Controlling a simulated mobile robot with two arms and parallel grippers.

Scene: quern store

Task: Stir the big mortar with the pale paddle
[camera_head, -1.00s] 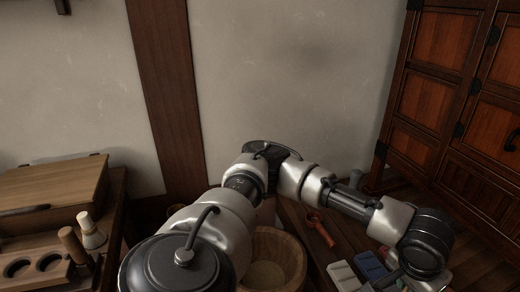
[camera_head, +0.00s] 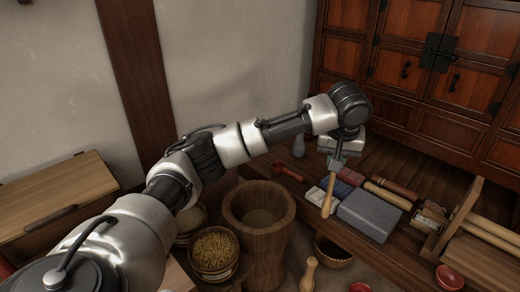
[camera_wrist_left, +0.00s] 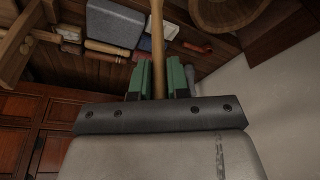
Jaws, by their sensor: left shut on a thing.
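The big mortar (camera_head: 262,235) is a wide wooden tub with a pale round hollow, standing on the floor in the middle of the head view. Part of it shows at the top right of the left wrist view (camera_wrist_left: 232,14). My left gripper (camera_head: 337,164) hangs above the low bench, right of the mortar. Its green fingers (camera_wrist_left: 158,75) are shut on the handle of the pale paddle (camera_head: 328,195), which points downward in the head view. The paddle (camera_wrist_left: 158,35) runs up out of the left wrist view, so its far end is cut off there. My right gripper is not in view.
A grey block (camera_head: 369,215), coloured blocks and wooden rollers lie on the bench beside the paddle. A red-orange scoop (camera_head: 288,172) lies behind the mortar. A basket of grain (camera_head: 214,250) stands left of it. A pale pestle-like piece (camera_head: 309,273) stands in front.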

